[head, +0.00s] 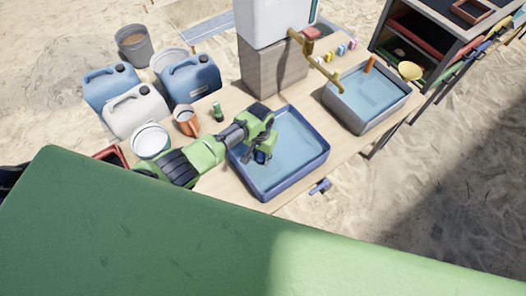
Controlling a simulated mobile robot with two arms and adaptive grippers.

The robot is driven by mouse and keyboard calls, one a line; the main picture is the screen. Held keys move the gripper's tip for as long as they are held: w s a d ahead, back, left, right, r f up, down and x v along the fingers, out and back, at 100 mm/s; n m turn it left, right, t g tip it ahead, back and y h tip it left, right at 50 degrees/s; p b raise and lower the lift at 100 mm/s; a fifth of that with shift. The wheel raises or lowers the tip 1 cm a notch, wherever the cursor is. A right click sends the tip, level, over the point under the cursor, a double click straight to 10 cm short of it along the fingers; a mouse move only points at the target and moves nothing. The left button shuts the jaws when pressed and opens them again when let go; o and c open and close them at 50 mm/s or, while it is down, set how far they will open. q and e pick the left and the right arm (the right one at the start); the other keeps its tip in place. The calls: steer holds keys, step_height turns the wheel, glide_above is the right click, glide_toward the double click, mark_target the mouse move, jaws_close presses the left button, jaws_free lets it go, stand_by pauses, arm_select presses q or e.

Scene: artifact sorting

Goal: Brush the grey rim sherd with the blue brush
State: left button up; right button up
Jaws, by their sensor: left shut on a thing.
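My left gripper (264,147) reaches in from the left and hangs over the near blue basin (316,165), which holds water. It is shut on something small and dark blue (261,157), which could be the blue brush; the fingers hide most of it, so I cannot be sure. I cannot make out the grey rim sherd. My right gripper is not in view.
A grey water-filled sink (372,126) under a brass tap (334,81) stands at right on the wooden table (277,203). An orange cup (186,122), a green bottle (218,112) and a white bucket (152,141) stand left. A small blue fitting (320,187) is at the near edge.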

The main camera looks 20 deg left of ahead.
arm_select(q)
steer(key=shift+s+a+r+p, duration=0.1)
steer(key=shift+s+a+p, duration=0.05)
steer(key=shift+s+p, duration=0.3)
steer(key=shift+s+a+p, duration=0.15)
steer(key=shift+s+p, duration=0.05)
steer(key=shift+s, duration=0.35)
